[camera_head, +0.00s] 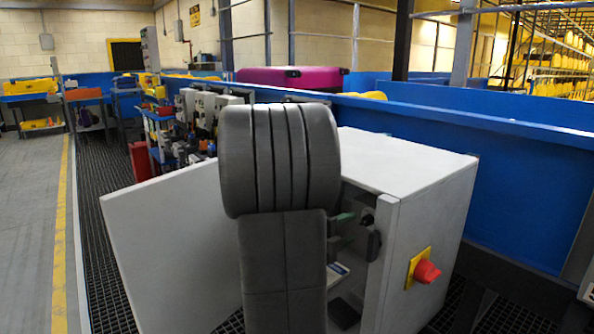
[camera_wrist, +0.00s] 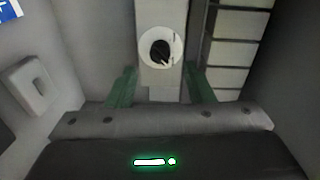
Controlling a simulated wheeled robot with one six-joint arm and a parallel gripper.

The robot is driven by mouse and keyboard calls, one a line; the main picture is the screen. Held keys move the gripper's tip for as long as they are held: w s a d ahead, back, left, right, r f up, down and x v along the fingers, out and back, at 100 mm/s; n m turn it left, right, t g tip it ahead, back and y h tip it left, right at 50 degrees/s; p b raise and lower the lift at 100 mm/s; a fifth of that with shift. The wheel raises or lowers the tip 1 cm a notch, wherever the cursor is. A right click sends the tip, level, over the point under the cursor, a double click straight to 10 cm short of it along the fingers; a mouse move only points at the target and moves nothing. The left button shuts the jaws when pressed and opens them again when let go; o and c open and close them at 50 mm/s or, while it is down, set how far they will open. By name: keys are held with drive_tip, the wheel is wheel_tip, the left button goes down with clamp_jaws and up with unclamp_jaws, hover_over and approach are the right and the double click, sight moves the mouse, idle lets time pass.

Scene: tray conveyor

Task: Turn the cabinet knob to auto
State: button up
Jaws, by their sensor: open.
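The cabinet (camera_head: 410,165) is a light grey box with its door (camera_head: 165,250) swung open to the left. In the wrist view a round black knob (camera_wrist: 159,48) in a white ring sits on a pale strip, with a small light mark on its face. My gripper (camera_wrist: 161,82) is open, its two green fingers spread below the knob and to either side, with nothing between them. The fingers look apart from the knob. In the head view my grey arm hides much of the cabinet's inside, and a green fingertip (camera_head: 343,218) shows at the opening. The knob's setting labels cannot be read.
A red rotary switch (camera_head: 426,271) on a yellow plate sticks out of the cabinet's outer side. A blue conveyor wall (camera_head: 470,120) runs behind, with a magenta case (camera_head: 292,77) on it. A white handle-like part (camera_wrist: 32,84) is left in the wrist view. Open floor lies far left.

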sight(363, 223)
drive_tip(key=p+v, duration=0.1)
drive_tip(key=v, duration=0.8)
drive_tip(key=b+x, duration=0.2)
drive_tip(key=x, duration=1.2)
drive_tip(key=shift+d, duration=0.25)
drive_tip(key=shift+a+r+n+p, duration=0.2)
drive_tip(key=shift+n+p, duration=0.6)
drive_tip(key=shift+p, duration=0.3)
drive_tip(key=n+p, duration=0.6)
drive_tip(key=p, duration=0.2)
drive_tip(key=shift+n, duration=0.3)
drive_tip(key=n+p, duration=0.3)
drive_tip(key=p, duration=0.1)
drive_tip(key=n+p, duration=0.3)
drive_tip(key=p, duration=0.2)
drive_tip(key=shift+f+n+g+h, duration=0.1)
drive_tip(key=shift+n+g+h, duration=0.2)
drive_tip(key=shift+h, duration=0.1)
drive_tip(key=shift+n+p, duration=0.7)
drive_tip(key=shift+p, duration=0.5)
drive_tip(key=shift+f+n+p, duration=0.15)
drive_tip(key=shift+n+p, duration=0.15)
drive_tip(key=shift+f, duration=0.1)
